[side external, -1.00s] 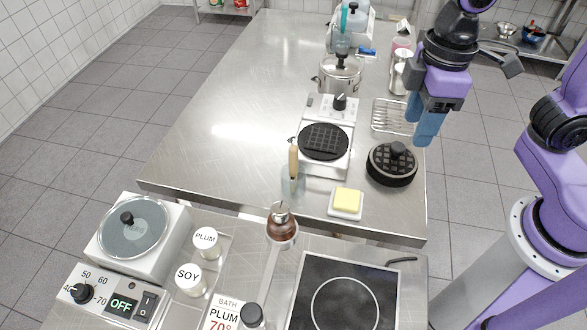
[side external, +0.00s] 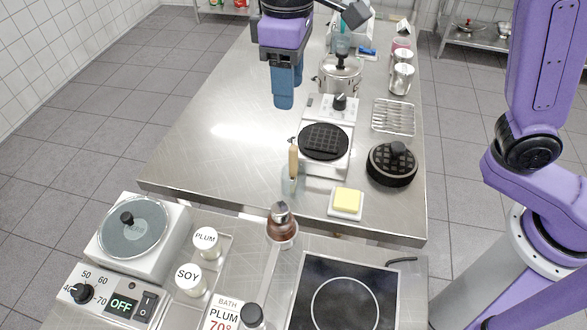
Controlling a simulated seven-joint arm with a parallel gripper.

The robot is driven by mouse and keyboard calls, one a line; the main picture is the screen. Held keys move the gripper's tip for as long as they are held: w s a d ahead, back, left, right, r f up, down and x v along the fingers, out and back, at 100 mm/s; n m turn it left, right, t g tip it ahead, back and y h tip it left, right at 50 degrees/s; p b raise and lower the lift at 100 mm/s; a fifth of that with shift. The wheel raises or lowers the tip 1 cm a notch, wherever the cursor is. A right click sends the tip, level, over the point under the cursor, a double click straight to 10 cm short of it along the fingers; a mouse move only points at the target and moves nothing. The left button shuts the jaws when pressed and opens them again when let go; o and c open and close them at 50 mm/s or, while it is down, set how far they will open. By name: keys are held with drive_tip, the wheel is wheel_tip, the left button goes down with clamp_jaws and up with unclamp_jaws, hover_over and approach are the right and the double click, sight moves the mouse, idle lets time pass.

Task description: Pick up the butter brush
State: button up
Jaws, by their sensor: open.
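The butter brush (side external: 293,160) has a light wooden handle. It stands upright in a clear glass (side external: 290,186) near the front edge of the steel table, left of the waffle iron; its lower end is hard to make out. My gripper (side external: 286,98) has blue fingers pointing down and is open and empty. It is above the table, beyond the brush in the picture and left of the steel pot. The gap between the fingers is mostly hidden from this side.
A waffle iron (side external: 324,142) stands right of the brush, with a round black lid (side external: 391,166) farther right. Butter (side external: 347,200) lies on a small dish. A brown bottle (side external: 282,226) stands in front. A pot (side external: 341,76) is behind. The table's left side is clear.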

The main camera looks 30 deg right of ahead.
approach(294, 175)
drive_tip(key=shift+w+f, duration=0.6)
drive_tip(key=shift+w, duration=0.05)
drive_tip(key=shift+s+d+f, duration=0.15)
drive_tip(key=shift+f, duration=1.2)
drive_tip(key=shift+s+d+f, duration=0.1)
drive_tip(key=shift+f, duration=1.25)
clamp_jaws()
